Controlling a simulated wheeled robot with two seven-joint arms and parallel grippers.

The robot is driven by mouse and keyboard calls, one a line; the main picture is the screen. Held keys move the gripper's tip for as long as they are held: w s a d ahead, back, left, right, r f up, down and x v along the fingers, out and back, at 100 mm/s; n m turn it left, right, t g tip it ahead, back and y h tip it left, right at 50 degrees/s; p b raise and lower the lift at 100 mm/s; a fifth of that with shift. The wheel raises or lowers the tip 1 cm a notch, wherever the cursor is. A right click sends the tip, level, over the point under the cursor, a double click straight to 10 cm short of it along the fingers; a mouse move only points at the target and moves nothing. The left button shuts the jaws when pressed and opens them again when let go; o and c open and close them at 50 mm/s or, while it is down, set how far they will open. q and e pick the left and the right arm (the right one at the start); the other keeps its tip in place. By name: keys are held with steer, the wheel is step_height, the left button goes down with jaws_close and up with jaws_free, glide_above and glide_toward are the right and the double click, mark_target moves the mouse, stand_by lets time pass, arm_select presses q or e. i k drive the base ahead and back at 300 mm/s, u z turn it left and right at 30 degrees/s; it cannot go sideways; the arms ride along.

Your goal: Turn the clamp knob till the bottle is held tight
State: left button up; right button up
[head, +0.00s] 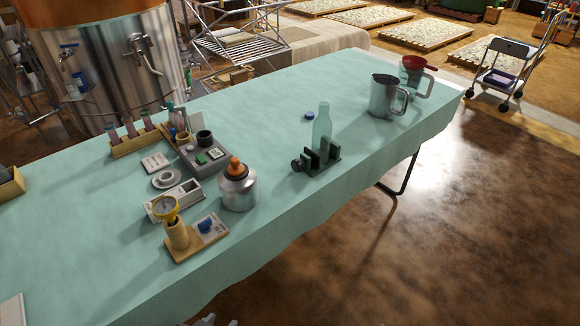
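A pale green bottle (322,124) stands upright in a dark green clamp (320,160) on the cloth-covered table, right of the picture's middle. The clamp's upright plates hide the lower part of the bottle. A dark round clamp knob (296,165) sits at the clamp's left end. I cannot tell whether the jaws touch the bottle. Only a small grey part of my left gripper (218,321) shows at the bottom edge, in front of the table and well away from the knob. Its opening cannot be made out. My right gripper is out of view.
A blue cap (309,115) lies behind the clamp. Cloth around the clamp's front is clear.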

mark_target(297, 165)
steer(key=z, duration=1.6)
steer(key=i, duration=4.3)
steer(key=u, duration=5.25)
